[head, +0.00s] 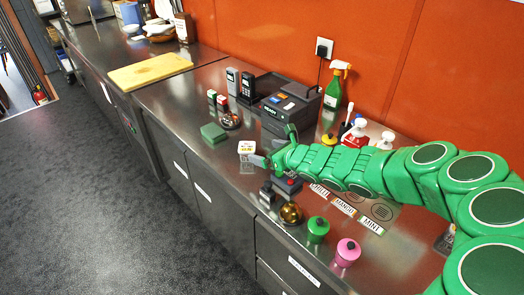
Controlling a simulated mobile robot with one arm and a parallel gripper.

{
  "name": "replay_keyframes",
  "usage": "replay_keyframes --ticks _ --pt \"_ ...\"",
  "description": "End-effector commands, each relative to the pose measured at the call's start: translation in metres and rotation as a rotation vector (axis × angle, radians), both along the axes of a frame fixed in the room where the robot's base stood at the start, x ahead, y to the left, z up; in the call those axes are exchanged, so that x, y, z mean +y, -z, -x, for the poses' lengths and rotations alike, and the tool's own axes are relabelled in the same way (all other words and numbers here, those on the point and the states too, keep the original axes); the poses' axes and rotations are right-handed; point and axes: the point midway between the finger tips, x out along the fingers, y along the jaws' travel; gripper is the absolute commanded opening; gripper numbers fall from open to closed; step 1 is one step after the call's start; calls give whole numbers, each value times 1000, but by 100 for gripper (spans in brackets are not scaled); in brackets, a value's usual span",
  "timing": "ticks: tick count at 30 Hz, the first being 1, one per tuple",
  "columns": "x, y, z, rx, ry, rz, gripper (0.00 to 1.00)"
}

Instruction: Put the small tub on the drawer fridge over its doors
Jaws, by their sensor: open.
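The steel counter unit (222,178) has labelled doors in its front at the middle left and labelled drawers (290,262) lower right. A small white tub-like item (247,147) stands on the counter top, just beyond my gripper's tip. A green round lidded pot (318,227) and a pink one (347,250) stand near the front edge, above the drawers. I cannot tell for sure which is the small tub. My gripper (259,160) is open, low over the counter beside the white item; its fingers are small and partly hidden by the wrist.
A black terminal (290,108), a green spray bottle (335,88) and white pump bottles stand at the back. A brass ball-like item (291,212) and small dark devices (287,183) lie near my wrist. A green block (213,132) sits left. A cutting board (150,72) lies farther left.

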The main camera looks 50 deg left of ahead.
Motion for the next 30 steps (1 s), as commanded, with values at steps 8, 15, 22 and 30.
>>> replay_keyframes --ticks 8,15,22,30 --pt "-5 -1 0 -2 -1 1 100" --pt "-8 -21 -1 -44 -27 -23 100" --pt "-40 -113 7 -287 -178 -125 100" --pt "-107 -194 38 -631 -399 -170 100"
